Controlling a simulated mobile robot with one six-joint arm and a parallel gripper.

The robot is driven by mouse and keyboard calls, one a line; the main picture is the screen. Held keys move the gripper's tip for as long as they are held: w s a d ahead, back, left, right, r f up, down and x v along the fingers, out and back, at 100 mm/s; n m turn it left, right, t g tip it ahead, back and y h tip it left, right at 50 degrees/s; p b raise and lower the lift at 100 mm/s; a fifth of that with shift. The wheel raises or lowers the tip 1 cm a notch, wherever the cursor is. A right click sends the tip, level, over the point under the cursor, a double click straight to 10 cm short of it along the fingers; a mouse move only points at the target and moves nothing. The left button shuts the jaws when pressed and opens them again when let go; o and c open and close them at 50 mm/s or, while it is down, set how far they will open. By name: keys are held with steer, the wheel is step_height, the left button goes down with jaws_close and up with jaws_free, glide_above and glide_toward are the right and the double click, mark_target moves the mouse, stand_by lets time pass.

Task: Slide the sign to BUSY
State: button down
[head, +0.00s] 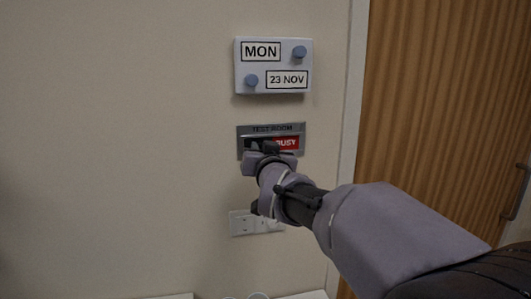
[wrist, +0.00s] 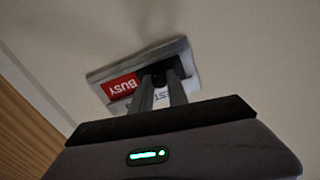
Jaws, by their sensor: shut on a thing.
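The sign (head: 243,130) is a grey plate on the wall lettered TEST ROOM, with a red panel (head: 287,143) reading BUSY at its right. The left of its slot looks dark, partly hidden by my gripper (head: 268,152). In the wrist view the sign (wrist: 101,76) appears tilted, with the red BUSY panel (wrist: 121,86) left of my fingers. My gripper (wrist: 160,88) is shut on a small dark knob (wrist: 158,79) at the sign's face. The knob is mostly covered by the fingers.
A white calendar block (head: 273,83) reading MON 23 NOV, with two blue-grey knobs, hangs above the sign. A socket plate (head: 240,223) is below, partly behind my arm. A wooden door (head: 450,90) and its pale frame (head: 352,95) stand to the right. The wall at left is bare.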

steer(key=c, duration=1.3)
jaws_free()
steer(key=p+v, duration=0.1)
steer(key=v, duration=1.6)
steer(key=shift+s+p, duration=0.15)
steer(key=shift+p, duration=0.15)
steer(key=shift+d, duration=0.1)
steer(key=s+d+f+m+g, duration=0.1)
steer(key=s+d+f+g, duration=0.2)
steer(key=s+f, duration=0.4)
steer(key=s+d+f+m+g+h, duration=0.1)
steer(key=s+d+f+m+g, duration=0.1)
steer(key=s+d+f+g, duration=0.2)
steer(key=s+d+f+m+g+h, duration=0.1)
steer(key=s+d+f+g, duration=0.3)
steer(key=s+f, duration=0.6)
steer(key=s+m, duration=0.1)
steer(key=s, duration=0.2)
steer(key=shift+d+g, duration=0.25)
steer(key=shift+g, duration=0.15)
